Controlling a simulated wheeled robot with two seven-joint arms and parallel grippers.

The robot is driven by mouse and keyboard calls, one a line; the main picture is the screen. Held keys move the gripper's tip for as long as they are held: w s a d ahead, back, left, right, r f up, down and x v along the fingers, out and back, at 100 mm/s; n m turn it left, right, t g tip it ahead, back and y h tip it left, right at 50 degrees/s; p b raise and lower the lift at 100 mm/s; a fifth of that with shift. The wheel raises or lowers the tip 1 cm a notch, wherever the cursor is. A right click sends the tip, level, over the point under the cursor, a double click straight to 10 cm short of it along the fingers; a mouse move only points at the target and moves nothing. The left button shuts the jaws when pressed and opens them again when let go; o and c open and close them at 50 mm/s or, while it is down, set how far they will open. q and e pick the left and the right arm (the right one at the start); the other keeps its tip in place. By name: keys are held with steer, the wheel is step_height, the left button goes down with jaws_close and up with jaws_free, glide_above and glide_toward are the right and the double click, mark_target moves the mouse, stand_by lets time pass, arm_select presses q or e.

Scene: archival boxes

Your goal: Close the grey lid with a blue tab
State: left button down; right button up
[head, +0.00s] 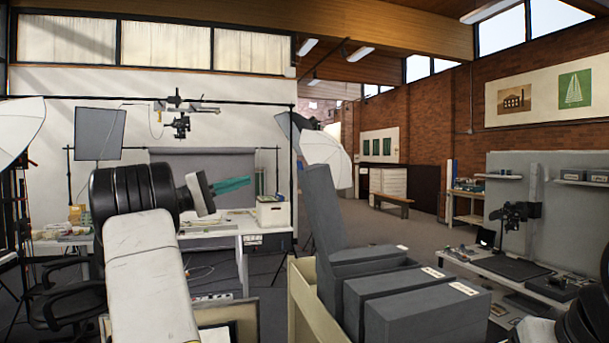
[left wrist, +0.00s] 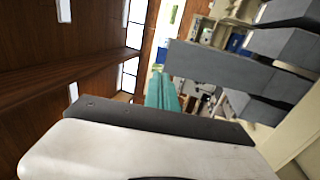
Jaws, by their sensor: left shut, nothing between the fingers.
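A grey lid (head: 322,215) stands raised, tilted slightly back, on the leftmost of several grey archival boxes (head: 370,257). It also shows as a grey panel in the left wrist view (left wrist: 215,70). I cannot make out a blue tab on it in the head view. My left gripper (head: 245,183) has teal fingers, shut and empty, to the left of the raised lid and apart from it in the head view. The fingers also show in the left wrist view (left wrist: 162,90), beside the lid panel. My right gripper is out of view.
The grey boxes stand in a cream crate (head: 312,308), with closed tops bearing white labels on the right. A white table (head: 215,228) with a pale box (head: 272,212) stands behind. A workbench (head: 510,270) is at the right. Open floor lies between.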

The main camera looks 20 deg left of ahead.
mark_target(299, 165)
arm_select(q)
steer(key=x, duration=1.3)
steer(key=shift+w+d, duration=0.15)
steer(key=shift+d, duration=0.1)
